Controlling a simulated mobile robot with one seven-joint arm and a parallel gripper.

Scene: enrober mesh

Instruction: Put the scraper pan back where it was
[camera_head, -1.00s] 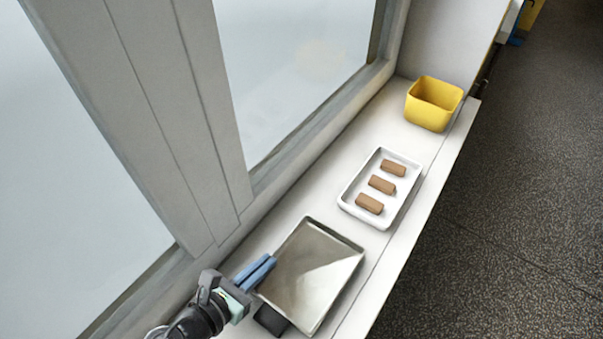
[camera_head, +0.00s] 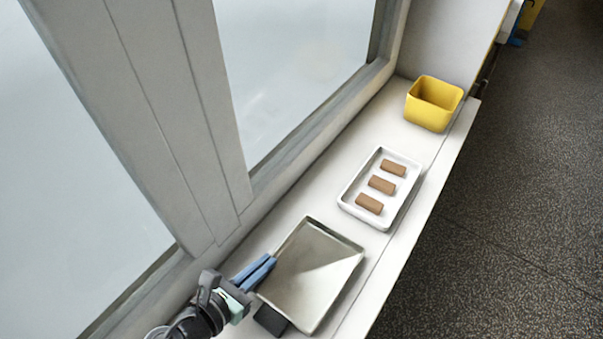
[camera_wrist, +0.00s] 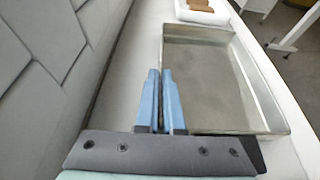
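The scraper pan (camera_head: 318,262) is a shallow, empty metal tray with low walls, at the near end of the white ledge. It also shows in the wrist view (camera_wrist: 212,85), ahead and to the right of the fingers. My gripper (camera_head: 268,261) is at the pan's left wall, its two blue fingers close together. In the wrist view the fingertips (camera_wrist: 160,72) stand on either side of the left wall, with only a narrow gap, so they look shut on it. I cannot tell whether the pan touches the ledge or is slightly raised.
A white tray (camera_head: 347,200) with three brown bars stands beyond the pan. A yellow bin (camera_head: 428,112) is at the far end. A dark block (camera_head: 270,320) sits at the pan's near edge. A window wall (camera_head: 190,130) bounds the ledge on the left.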

